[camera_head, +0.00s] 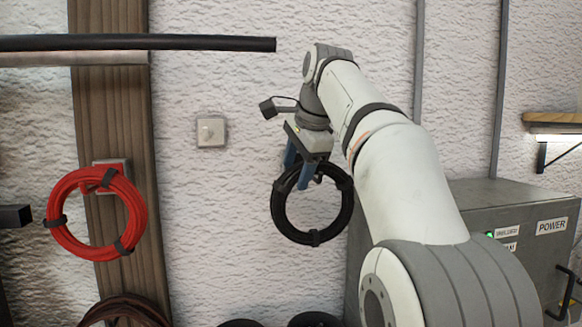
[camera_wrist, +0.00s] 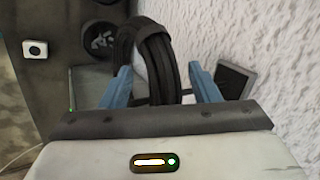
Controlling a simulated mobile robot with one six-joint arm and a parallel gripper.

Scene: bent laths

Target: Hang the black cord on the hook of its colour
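The black cord (camera_head: 292,229) is a tied coil hanging below my gripper (camera_head: 303,172) in the head view. In the wrist view the black cord (camera_wrist: 165,62) passes between the two blue fingers of my gripper (camera_wrist: 161,84), with a gap showing on each side. The fingers stand apart. A dark square plate (camera_wrist: 236,80) is on the wall just right of the fingers, and a thin dark bar crosses behind the cord. It looks like the black hook, but the fingers and cord hide much of it. I cannot tell whether the cord bears on it.
A red cord (camera_head: 66,228) hangs on a red hook (camera_head: 112,170) on the wooden post (camera_head: 118,120). A grey cabinet (camera_head: 500,205) stands at the right. A dark pipe (camera_head: 140,43) runs along the top left. More coils (camera_head: 125,308) lie low down.

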